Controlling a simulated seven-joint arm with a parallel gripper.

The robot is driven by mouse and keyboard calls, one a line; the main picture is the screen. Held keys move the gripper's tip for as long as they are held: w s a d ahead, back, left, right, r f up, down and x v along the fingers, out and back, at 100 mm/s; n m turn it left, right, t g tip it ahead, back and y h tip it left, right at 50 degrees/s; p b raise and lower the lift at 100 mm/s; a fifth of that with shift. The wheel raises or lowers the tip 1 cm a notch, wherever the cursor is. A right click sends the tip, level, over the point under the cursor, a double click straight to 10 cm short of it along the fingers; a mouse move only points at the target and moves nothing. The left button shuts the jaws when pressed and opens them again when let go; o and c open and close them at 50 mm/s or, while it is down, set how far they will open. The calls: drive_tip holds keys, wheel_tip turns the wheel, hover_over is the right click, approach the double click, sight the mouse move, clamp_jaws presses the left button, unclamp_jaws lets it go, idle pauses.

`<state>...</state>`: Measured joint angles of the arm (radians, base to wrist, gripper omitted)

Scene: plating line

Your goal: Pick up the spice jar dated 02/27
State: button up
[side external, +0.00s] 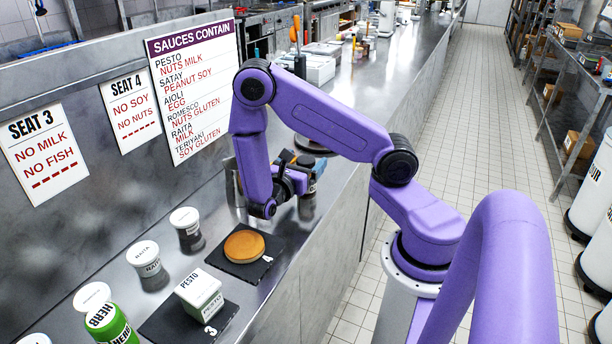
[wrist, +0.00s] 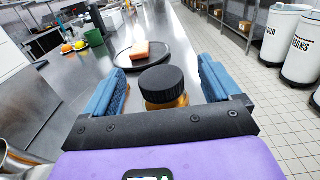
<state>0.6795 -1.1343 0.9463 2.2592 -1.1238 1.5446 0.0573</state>
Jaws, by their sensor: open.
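A jar with a black ribbed lid (wrist: 162,82) and amber contents stands on the steel counter in the wrist view. No date on it can be read from here, so I cannot tell whether it is the 02/27 spice jar. My gripper (wrist: 165,76) is open, with one blue finger on each side of the lid. I see no clear contact between fingers and jar. In the side external view my gripper (side external: 300,172) is low over the counter, and the arm and fingers mostly hide what is between them.
Nearer the side camera are a slate with a round brown item (side external: 244,244), a PESTO box (side external: 199,294) and several lidded tubs. A wall (side external: 50,240) with signs borders the counter.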

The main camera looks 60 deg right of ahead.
drive_tip(key=shift+f, duration=0.65)
wheel_tip(320, 180, down, 3)
drive_tip(key=shift+f, duration=0.15)
drive_tip(key=shift+d, duration=1.5)
drive_tip(key=c, duration=1.2)
